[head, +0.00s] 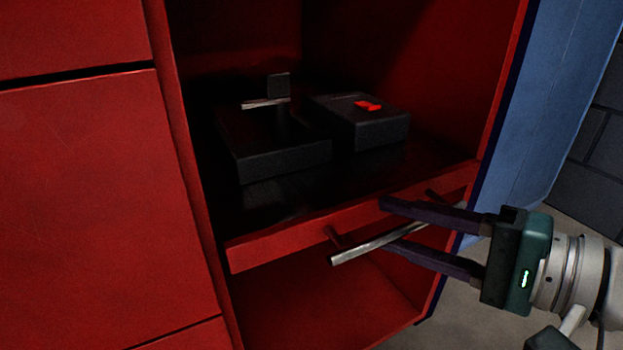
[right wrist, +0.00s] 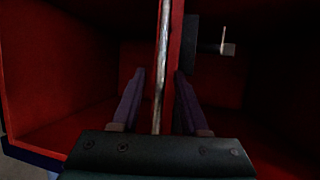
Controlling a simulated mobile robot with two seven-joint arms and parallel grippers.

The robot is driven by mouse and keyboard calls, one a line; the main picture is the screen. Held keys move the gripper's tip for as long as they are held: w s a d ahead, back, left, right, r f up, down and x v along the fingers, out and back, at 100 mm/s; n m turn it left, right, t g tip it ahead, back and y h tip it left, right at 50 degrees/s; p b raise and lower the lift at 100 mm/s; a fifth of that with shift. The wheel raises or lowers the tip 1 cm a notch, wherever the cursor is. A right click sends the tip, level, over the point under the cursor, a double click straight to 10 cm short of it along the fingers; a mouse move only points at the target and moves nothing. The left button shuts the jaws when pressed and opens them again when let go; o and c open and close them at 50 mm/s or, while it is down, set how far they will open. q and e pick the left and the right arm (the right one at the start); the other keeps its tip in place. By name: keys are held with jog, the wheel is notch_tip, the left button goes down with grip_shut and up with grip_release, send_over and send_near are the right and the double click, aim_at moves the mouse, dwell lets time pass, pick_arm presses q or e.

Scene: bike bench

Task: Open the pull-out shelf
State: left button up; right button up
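The pull-out shelf (head: 268,248) has a red front panel and a dark top, and its front lies about level with the cabinet opening. A silver bar handle (head: 352,253) stands off this panel on red posts. My right gripper (head: 392,224) is open at the handle, one finger above the bar and one below. In the right wrist view the handle (right wrist: 162,50) runs between the two spread fingers (right wrist: 160,78), with a gap on each side. I cannot tell if a finger touches the shelf panel. My left gripper is not in view.
A dark open box (head: 275,160) and a dark case with a red latch (head: 375,130) sit on the shelf. The red cabinet (head: 90,200) has closed fronts at left. A blue panel (head: 545,100) stands at right. Below the shelf is an open compartment (head: 330,305).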

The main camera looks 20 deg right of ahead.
grip_shut()
dwell(1.3)
